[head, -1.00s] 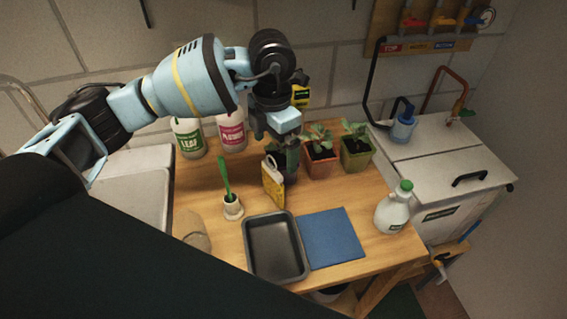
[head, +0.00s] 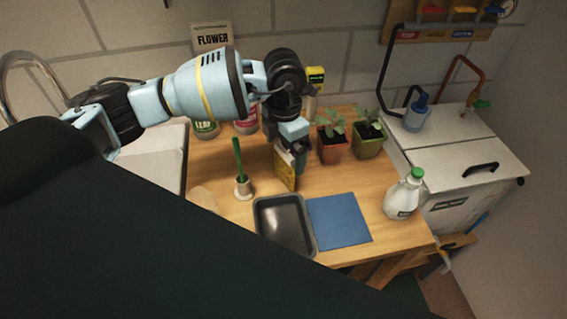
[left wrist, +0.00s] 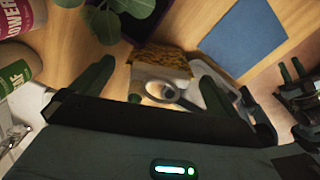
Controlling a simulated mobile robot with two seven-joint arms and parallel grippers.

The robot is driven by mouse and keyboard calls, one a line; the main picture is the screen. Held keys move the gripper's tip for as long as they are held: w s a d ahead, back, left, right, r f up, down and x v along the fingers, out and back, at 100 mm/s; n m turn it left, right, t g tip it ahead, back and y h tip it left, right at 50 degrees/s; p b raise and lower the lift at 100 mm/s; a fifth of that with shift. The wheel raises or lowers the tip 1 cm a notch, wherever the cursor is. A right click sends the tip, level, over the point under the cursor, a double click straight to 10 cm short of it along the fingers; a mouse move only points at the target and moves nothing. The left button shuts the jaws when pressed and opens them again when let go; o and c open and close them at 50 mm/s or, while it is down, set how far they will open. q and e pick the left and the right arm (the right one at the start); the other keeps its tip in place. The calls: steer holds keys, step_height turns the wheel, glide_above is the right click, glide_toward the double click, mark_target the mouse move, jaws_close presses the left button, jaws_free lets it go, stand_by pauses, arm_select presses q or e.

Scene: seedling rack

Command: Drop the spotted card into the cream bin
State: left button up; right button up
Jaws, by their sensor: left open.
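The spotted card (head: 285,172), yellow with darker mottling, stands upright on the wooden table behind the black tray. My left gripper (head: 291,158) is down at the card's upper part and hides some of it. In the left wrist view the card (left wrist: 160,58) shows as a mottled yellow-brown band above a pale part. The two fingers of my left gripper (left wrist: 155,90) are spread on either side of it, apart. Whether they touch the card I cannot tell. I cannot make out a cream bin for certain.
A black tray (head: 284,226) and a blue mat (head: 339,220) lie in front. A green-handled brush (head: 240,172) stands left in a white holder. Two potted seedlings (head: 333,146) stand close behind right. A white jug (head: 402,198) and a pale lidded box (head: 460,165) are further right.

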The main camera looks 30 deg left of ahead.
arm_select(q)
steer(key=shift+f, duration=0.6)
steer(key=c, duration=0.9)
